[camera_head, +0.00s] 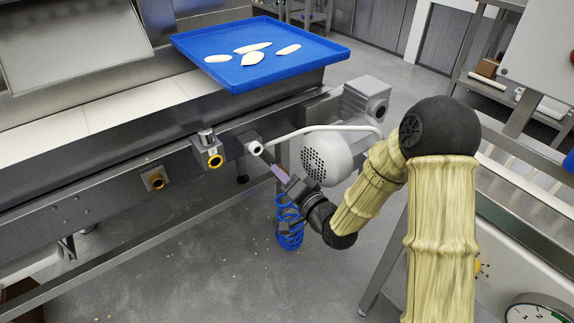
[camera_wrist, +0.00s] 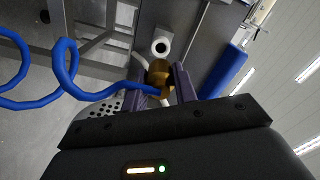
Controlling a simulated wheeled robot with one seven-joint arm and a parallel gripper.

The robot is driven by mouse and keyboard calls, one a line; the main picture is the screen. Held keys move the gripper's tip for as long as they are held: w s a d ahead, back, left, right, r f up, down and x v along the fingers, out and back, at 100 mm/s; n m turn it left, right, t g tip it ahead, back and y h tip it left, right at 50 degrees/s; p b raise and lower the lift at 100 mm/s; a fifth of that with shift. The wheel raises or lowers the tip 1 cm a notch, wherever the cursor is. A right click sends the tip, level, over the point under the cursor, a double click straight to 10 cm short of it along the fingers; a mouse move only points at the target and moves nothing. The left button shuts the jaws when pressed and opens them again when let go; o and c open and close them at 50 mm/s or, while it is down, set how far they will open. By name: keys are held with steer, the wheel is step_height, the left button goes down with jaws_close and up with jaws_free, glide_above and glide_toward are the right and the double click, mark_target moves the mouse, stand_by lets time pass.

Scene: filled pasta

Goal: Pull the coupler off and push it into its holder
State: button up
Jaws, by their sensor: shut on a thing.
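My gripper (camera_head: 272,165) is shut on the brass coupler (camera_wrist: 158,74), which sits between the two dark fingers in the wrist view. The blue coiled hose (camera_wrist: 66,62) runs to the coupler; its coil (camera_head: 289,225) hangs below my gripper in the head view. A white-ringed port (camera_head: 255,148) on the machine rail is just beyond the fingertips. In the wrist view its dark opening (camera_wrist: 161,47) shows uncovered, close to the coupler; I cannot tell if they touch. I cannot tell which is the holder.
A grey motor (camera_head: 322,155) with a pale pipe (camera_head: 318,129) stands right beside my gripper. A blue tray (camera_head: 190,55) with several pasta pieces is above the rail. The floor (camera_head: 200,245) below the rail is open. A gauge (camera_head: 538,310) is at bottom right.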

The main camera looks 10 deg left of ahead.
mark_target(271, 164)
steer(key=shift+w, duration=0.2)
steer(key=shift+s+d, duration=0.1)
steer(key=shift+s, duration=0.15)
steer(key=shift+p+x, duration=0.4)
steer(key=shift+x, duration=2.45)
steer(key=shift+x, duration=1.35)
steer(key=shift+w+r+p, duration=0.1)
steer(key=shift+r+p, duration=0.1)
steer(key=shift+p, duration=0.1)
stand_by(0.6)
steer(key=o, duration=1.4)
steer(key=shift+f, duration=0.15)
